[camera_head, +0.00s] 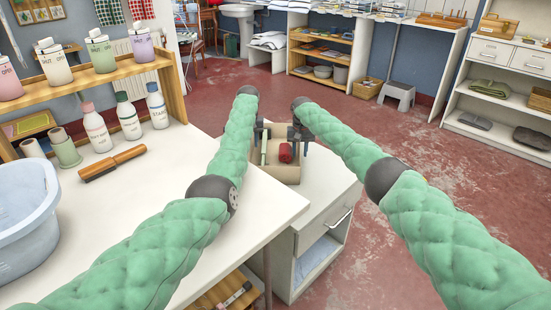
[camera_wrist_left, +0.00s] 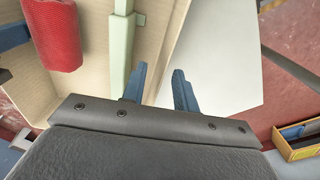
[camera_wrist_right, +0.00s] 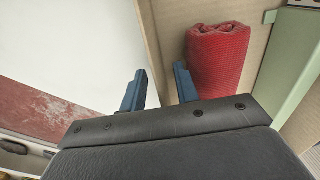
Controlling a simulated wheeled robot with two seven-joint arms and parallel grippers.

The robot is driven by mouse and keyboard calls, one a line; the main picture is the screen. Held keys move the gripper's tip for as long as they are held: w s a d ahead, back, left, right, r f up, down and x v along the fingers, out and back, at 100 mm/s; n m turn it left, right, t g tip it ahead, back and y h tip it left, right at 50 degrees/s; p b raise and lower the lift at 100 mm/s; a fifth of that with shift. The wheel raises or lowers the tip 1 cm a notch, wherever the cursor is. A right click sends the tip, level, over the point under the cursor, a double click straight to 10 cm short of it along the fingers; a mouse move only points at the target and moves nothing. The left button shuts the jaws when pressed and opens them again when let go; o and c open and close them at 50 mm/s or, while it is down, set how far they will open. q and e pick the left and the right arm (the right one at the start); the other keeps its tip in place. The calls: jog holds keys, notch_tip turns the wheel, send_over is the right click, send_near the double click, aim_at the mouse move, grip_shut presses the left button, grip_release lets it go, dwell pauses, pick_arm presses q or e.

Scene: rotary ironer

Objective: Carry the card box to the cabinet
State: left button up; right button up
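The open card box (camera_head: 287,175), pale brown, stands on a white drawer unit (camera_head: 322,205) beside the long table. A red textured roll (camera_head: 286,152) and a pale green bar (camera_head: 264,150) are in it. My left gripper (camera_wrist_left: 158,80) has its two blue fingers apart, one on each side of the box's left wall. My right gripper (camera_wrist_right: 160,82) is the same at the opposite wall, beside the red roll. Neither gripper clearly presses on the card. A white cabinet (camera_head: 500,80) with drawers and open shelves stands at the far right; a basket and folded cloths are on it.
The long white table (camera_head: 150,215) on the left holds a blue tub (camera_head: 25,215), a brush (camera_head: 112,162) and several bottles. The red floor (camera_head: 420,150) between is clear.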

jog(key=shift+f, duration=0.35)
jog(key=shift+d+f, duration=0.15)
jog(key=shift+w, duration=0.15)
pick_arm(q)
notch_tip(320, 180, up, 8)
jog(key=shift+s+f+p, duration=0.1)
jog(key=shift+f+p, duration=0.1)
jog(key=shift+p, duration=0.1)
pick_arm(e)
notch_tip(320, 180, up, 12)
pick_arm(q)
jog(key=shift+r, duration=0.1)
